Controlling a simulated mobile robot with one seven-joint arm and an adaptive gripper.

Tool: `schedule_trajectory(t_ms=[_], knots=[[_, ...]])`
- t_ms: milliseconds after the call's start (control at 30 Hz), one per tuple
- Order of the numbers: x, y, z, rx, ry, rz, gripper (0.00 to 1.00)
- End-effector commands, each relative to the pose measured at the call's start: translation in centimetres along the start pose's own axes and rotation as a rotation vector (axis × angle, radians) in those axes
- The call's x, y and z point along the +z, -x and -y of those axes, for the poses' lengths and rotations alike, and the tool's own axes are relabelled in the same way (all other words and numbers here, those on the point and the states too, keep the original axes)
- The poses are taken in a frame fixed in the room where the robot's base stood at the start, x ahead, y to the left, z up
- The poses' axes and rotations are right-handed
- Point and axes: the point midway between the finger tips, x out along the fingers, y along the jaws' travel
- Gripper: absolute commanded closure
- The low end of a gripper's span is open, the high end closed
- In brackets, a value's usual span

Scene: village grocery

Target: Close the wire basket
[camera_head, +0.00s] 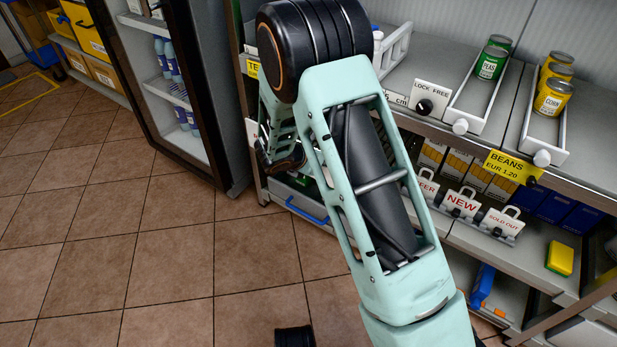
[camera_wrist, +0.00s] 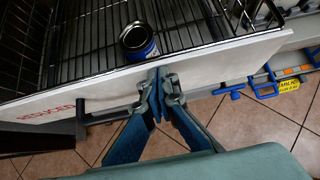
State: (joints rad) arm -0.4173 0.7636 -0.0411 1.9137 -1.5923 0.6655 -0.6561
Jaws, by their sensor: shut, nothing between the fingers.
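The wire basket shows in the wrist view as dark wire mesh behind a pale front panel (camera_wrist: 215,58) with red "REDUCED" lettering. A dark handle bar (camera_wrist: 104,117) runs along the panel's outer side. A blue open-topped can (camera_wrist: 138,42) stands inside, close to the panel. My gripper (camera_wrist: 158,76) is shut and empty, its fingertips at the middle of the front panel; whether they touch it I cannot tell. In the head view my arm hides the gripper, and I cannot make out the basket there.
Shelves with green and yellow cans (camera_head: 554,97) stand at the right in the head view. A glass-doored fridge (camera_head: 165,85) stands at the left. A blue handle (camera_wrist: 266,82) with a yellow tag lies right of the panel. Tiled floor (camera_head: 135,250) is clear at the left.

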Motion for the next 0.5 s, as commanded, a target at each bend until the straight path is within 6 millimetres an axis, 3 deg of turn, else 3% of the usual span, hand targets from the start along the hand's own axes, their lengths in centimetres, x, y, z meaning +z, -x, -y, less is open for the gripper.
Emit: schedule_trajectory(t_ms=[200, 500], knots=[[2.7, -2.8, 0.1, -0.001, -0.002, 0.001, 1.00], [4.1, -4.3, 0.0, 0.000, 0.000, 0.001, 1.00]])
